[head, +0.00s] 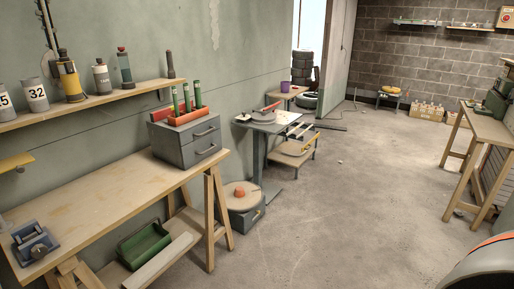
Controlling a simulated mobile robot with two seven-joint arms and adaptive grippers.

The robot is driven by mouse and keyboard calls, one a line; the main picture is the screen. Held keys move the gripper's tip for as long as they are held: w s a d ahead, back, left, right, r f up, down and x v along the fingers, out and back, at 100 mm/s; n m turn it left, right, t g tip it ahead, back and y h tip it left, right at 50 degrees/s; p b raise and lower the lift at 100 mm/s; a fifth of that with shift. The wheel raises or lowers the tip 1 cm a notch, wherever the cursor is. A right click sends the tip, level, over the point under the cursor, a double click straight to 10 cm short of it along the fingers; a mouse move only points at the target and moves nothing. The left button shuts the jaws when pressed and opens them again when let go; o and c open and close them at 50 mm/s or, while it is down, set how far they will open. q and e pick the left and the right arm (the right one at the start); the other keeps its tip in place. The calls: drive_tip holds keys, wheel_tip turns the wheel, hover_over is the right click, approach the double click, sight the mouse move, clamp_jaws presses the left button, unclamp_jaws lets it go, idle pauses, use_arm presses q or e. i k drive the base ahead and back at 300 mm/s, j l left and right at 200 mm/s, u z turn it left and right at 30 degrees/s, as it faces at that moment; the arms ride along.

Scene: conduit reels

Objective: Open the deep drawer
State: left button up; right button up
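A grey two-drawer cabinet (172,147) stands on the far end of the wooden workbench (110,215) at the left. Its upper drawer (203,136) and lower drawer (205,152) both look shut, each with a bar handle on the front. A lower grey box (250,219) with a handle on its front sits near the floor beyond the bench, and its front also looks closed. I cannot tell for sure which of these is the deep drawer. Neither of my grippers is in view.
A blue-grey device (36,244) is on the near bench end. A green bin (145,245) lies below. The central concrete floor (345,200) is clear. Another bench (488,125) stands right.

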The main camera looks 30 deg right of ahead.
sight(194, 153)
drive_tip(key=z, duration=0.5)
drive_tip(key=i+l+u, duration=0.15)
drive_tip(key=i+l, duration=0.85)
